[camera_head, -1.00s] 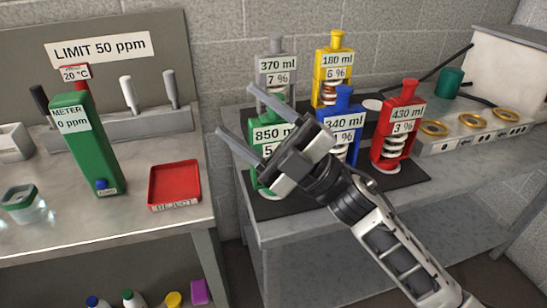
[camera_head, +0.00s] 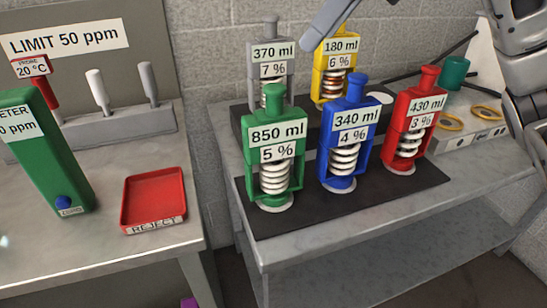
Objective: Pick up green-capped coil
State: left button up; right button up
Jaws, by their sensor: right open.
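The green-capped coil (camera_head: 274,150) stands upright at the front left of the dark mat, labelled 850 ml and 5 %. Its white coil shows between green side posts, above a pale round base. Nothing is gripping it. The right gripper is open. My left gripper is not in view.
A blue coil (camera_head: 346,135) stands close right of the green one, and a red coil (camera_head: 411,122) farther right. Grey (camera_head: 270,66) and yellow (camera_head: 334,65) coils stand behind. A red reject tray (camera_head: 155,196) is on the left bench. The mat's front strip is clear.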

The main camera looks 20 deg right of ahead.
aim_at(277, 87)
jog(key=x, duration=1.3)
jog(key=shift+a+r, duration=0.1)
jog(key=shift+c, duration=0.4)
grip_shut()
jog(key=shift+w+r, duration=0.1)
jog(key=shift+r, duration=0.05)
dwell(0.5)
